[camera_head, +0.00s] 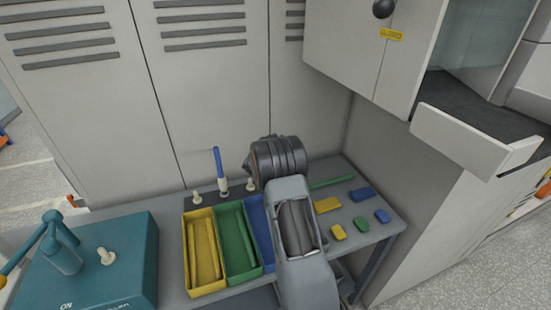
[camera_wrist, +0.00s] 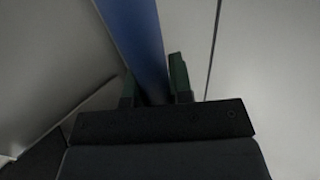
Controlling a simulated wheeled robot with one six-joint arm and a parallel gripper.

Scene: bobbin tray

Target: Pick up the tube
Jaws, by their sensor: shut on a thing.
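A blue tube (camera_wrist: 138,40) fills the space between the two dark green fingers of my gripper (camera_wrist: 153,78) in the wrist view. My gripper is shut on it, and its upper end runs out of the frame. In the head view my gripper's fingers are hidden behind my dark wrist. A blue tube (camera_head: 217,158) shows upright just left of my wrist, above a white peg (camera_head: 223,186). I cannot tell whether it is the tube in my gripper.
Yellow (camera_head: 188,270), green (camera_head: 238,274) and blue trays (camera_head: 260,232) stand on the bench. A green tube (camera_head: 333,181) and several coloured pieces lie at right. A teal machine (camera_head: 135,260) stands at left. Lockers rise behind, and an overhanging cabinet (camera_head: 360,50) is at upper right.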

